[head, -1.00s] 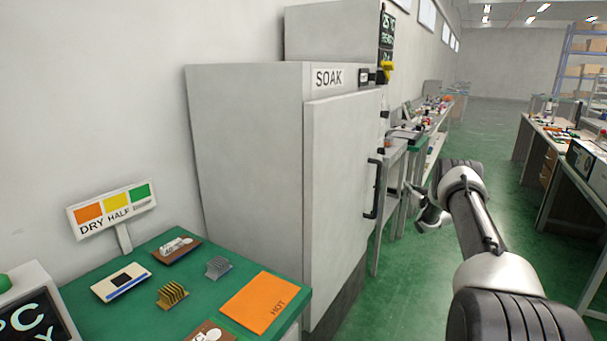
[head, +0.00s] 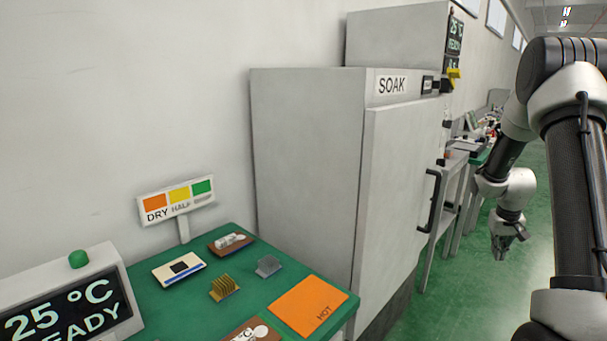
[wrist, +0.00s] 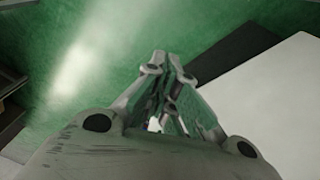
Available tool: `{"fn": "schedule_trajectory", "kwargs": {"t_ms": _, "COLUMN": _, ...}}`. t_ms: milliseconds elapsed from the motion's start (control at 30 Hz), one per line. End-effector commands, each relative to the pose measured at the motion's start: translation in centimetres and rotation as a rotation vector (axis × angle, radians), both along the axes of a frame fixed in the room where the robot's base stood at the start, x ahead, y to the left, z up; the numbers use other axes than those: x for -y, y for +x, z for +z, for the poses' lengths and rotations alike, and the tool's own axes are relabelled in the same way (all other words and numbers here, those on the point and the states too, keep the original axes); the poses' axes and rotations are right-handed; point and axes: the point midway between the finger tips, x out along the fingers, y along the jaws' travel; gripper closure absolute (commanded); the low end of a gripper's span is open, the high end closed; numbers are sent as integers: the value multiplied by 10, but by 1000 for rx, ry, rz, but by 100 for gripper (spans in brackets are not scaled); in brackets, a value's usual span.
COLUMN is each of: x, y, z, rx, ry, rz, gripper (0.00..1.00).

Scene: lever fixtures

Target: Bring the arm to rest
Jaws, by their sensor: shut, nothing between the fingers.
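My gripper (head: 502,245) hangs at the right of the head view, pointing down over the green floor. It is to the right of the grey SOAK cabinet (head: 308,170) and apart from its black door handle (head: 432,200). In the wrist view my gripper (wrist: 167,62) shows its fingers together, with green floor beyond them. It holds nothing. My arm is folded, with its elbow high at the right edge of the head view.
A green-topped table (head: 170,322) at the lower left bears an orange HOT pad (head: 308,305), small boards and heatsinks. A display (head: 72,305) reads 25 °C. A yellow part (head: 454,74) is at the cabinet's upper right. Benches stand behind; floor below my gripper is clear.

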Motion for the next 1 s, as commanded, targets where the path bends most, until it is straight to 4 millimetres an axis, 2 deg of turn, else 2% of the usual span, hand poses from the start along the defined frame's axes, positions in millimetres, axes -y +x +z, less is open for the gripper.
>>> {"fn": "schedule_trajectory", "kwargs": {"t_ms": 33, "x": -19, "y": -22, "z": 30, "rx": -30, "ry": 11, "rz": 4, "gripper": 100}}
{"fn": "schedule_trajectory", "kwargs": {"t_ms": 100, "x": -46, "y": -57, "z": 64, "rx": -79, "ry": 32, "rz": 7, "gripper": 100}}
{"fn": "schedule_trajectory", "kwargs": {"t_ms": 300, "x": -119, "y": -157, "z": 144, "rx": -164, "ry": 90, "rz": 33, "gripper": 100}}
{"fn": "schedule_trajectory", "kwargs": {"t_ms": 500, "x": -177, "y": -248, "z": 195, "rx": -156, "ry": 128, "rz": 79, "gripper": 100}}
{"fn": "schedule_trajectory", "kwargs": {"t_ms": 600, "x": -198, "y": -283, "z": 211, "rx": -106, "ry": 134, "rz": 111, "gripper": 100}}
{"fn": "schedule_trajectory", "kwargs": {"t_ms": 700, "x": -213, "y": -305, "z": 224, "rx": -19, "ry": 127, "rz": 152, "gripper": 100}}
{"fn": "schedule_trajectory", "kwargs": {"t_ms": 800, "x": -222, "y": -316, "z": 239, "rx": 73, "ry": 113, "rz": 192, "gripper": 100}}
{"fn": "schedule_trajectory", "kwargs": {"t_ms": 1000, "x": -232, "y": -320, "z": 266, "rx": 205, "ry": 95, "rz": 249, "gripper": 100}}
